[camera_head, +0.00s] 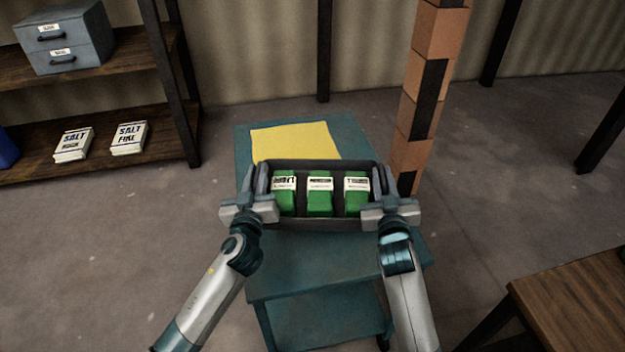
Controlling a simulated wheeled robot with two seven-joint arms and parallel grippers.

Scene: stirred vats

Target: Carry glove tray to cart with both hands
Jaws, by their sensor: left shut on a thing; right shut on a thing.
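The glove tray (318,224) is a dark open box in the middle of the view. Three green boxes with white labels (319,196) sit side by side in it. My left gripper (260,188) is shut on the tray's left end wall. My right gripper (376,186) is shut on its right end wall. The tray looks level. The teal cart (335,271) is below and behind the tray, with a yellow mat (297,141) on the far part of its top. Whether the tray touches the cart top cannot be told.
A striped orange and black post (428,90) stands just right of the cart. A wooden shelf (110,85) with a grey drawer unit (64,38) and salt packs (128,138) is at the left. A wooden table (580,305) is at the lower right.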

